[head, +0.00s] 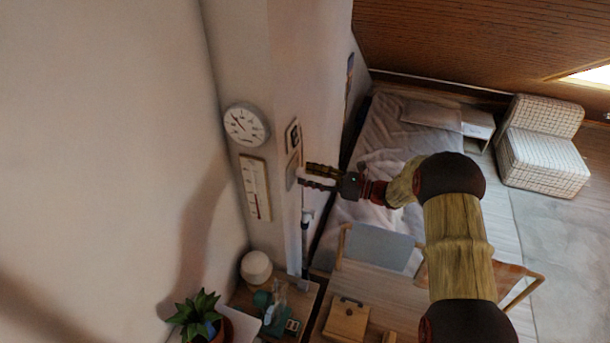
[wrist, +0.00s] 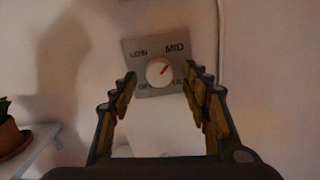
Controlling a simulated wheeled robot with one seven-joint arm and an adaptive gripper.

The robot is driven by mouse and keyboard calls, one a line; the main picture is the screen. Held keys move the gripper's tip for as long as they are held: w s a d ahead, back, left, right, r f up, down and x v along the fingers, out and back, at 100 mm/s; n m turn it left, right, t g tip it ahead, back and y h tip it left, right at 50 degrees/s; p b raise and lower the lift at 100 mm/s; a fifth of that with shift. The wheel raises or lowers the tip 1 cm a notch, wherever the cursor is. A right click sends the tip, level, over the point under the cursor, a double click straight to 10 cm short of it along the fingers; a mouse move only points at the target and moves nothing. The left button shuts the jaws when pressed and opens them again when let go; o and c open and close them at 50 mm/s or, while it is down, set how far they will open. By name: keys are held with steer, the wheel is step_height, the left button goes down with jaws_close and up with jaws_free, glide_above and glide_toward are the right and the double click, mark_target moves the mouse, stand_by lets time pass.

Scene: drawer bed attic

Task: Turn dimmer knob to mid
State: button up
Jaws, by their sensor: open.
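The dimmer plate (wrist: 133,45) is a grey square on the wall, tilted slightly in the wrist view. It has printed labels, with MID at the upper right and others partly hidden by my fingers. In the head view a grey plate (head: 292,172) shows edge-on on the wall by my fingertips. My gripper (head: 308,176) is open, and in the wrist view its fingers (wrist: 161,82) are spread to either side of the knob. They hold nothing; I cannot tell whether they touch the plate.
A framed panel (head: 293,136) hangs just above the grey plate. A round dial (head: 246,125) and a thermometer (head: 255,187) hang on the left wall. Below stand a potted plant (head: 198,315), a white lamp (head: 256,267) and a desk with a wooden box (head: 346,319).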

steer(key=v, duration=1)
